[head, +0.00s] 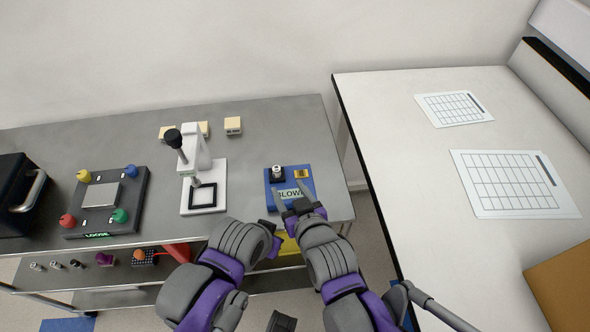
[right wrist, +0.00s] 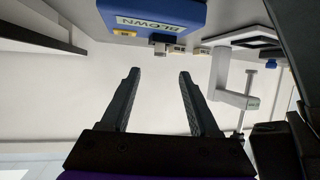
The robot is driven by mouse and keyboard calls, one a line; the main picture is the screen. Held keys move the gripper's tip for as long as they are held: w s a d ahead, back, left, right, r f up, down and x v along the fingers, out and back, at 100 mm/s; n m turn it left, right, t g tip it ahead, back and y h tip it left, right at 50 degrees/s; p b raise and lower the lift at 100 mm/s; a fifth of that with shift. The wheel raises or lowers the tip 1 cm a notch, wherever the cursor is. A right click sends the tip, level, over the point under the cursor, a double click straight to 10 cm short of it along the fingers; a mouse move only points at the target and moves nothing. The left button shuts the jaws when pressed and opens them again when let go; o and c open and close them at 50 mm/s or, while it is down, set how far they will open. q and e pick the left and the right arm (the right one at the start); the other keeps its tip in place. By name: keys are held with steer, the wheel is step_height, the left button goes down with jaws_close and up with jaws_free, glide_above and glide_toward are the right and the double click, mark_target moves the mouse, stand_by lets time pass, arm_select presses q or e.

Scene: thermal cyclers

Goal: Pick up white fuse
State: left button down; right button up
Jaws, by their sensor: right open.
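A blue box (head: 309,187) labelled BLOWN stands at the right end of the grey bench. A small white-topped piece (head: 277,171), possibly the white fuse, sits in a dark holder on it. My right gripper (head: 288,190) is open over the box's front, its fingers overlapping the label in the head view. In the right wrist view the open fingers (right wrist: 158,75) have nothing between them, and the blue box (right wrist: 165,12) appears upside down beyond them. Small pale cylinders (head: 36,266) lie on the lower shelf.
A white press-like stand (head: 219,171) is left of the blue box. A dark board with coloured knobs (head: 139,188) and a black case (head: 12,205) stand further left. Cream blocks (head: 233,125) sit behind. A white table (head: 425,185) with printed sheets is at right.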

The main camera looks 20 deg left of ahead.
mark_target(277, 169)
steer(key=x, duration=0.5)
steer(key=shift+s+a, duration=0.1)
steer(key=shift+a, duration=0.2)
steer(key=shift+w+x, duration=0.2)
steer(key=shift+x, duration=2.65)
steer(key=shift+d+r, duration=0.1)
steer(key=shift+d, duration=0.05)
jaws_close()
